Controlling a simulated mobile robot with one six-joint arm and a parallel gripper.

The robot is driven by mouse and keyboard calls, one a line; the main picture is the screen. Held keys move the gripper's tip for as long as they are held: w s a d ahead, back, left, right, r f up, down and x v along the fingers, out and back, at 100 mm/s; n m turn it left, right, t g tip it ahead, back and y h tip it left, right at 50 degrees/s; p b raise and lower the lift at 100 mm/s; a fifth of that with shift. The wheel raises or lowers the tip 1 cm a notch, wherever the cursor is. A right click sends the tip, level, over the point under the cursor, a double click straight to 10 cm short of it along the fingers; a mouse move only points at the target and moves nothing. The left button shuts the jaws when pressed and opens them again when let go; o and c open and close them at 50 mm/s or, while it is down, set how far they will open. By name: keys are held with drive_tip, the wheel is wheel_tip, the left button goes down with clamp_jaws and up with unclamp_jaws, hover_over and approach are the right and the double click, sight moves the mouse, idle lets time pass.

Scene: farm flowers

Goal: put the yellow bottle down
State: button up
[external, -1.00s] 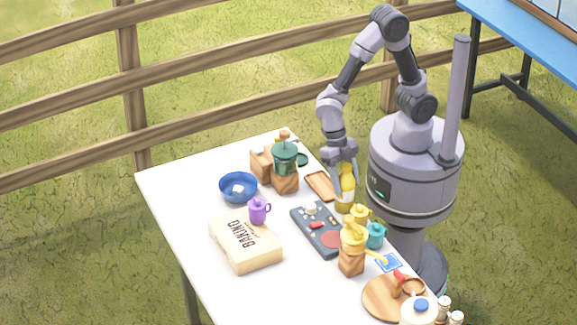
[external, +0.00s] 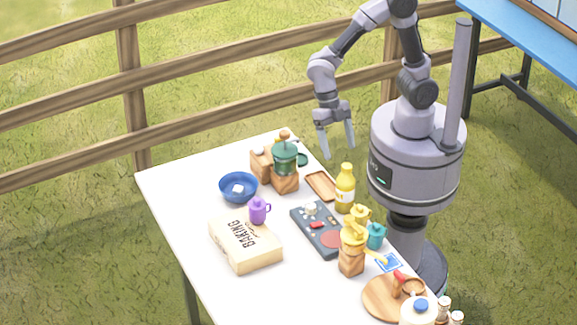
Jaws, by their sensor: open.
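The yellow bottle (external: 345,190) stands upright on the white table near its right edge, beside a small wooden tray and the dark grey board. My gripper (external: 338,155) is open and empty. It hangs with its fingers pointing down, above and slightly left of the bottle in the picture, clear of it. Nothing is between the fingers.
Around the bottle are the wooden tray (external: 321,185), the dark grey board (external: 317,230), a yellow cup (external: 361,214) and a teal mug (external: 376,236). A green jar (external: 285,158) stands behind. The white table (external: 185,205) has free room at its left.

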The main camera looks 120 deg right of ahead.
drive_tip(key=s+r+m+t+h, duration=0.1)
drive_tip(key=s+r+m+t, duration=0.2)
drive_tip(key=m, duration=0.9)
drive_tip(key=s+r+m+t+h, duration=0.1)
drive_tip(key=s+r+m+t, duration=0.2)
drive_tip(key=s+r+m, duration=0.3)
drive_tip(key=shift+s+d+r+m, duration=0.15)
drive_tip(key=shift+s+r+m, duration=0.1)
drive_tip(key=shift+r+m, duration=2.2)
drive_tip(key=shift+f+m, duration=0.55)
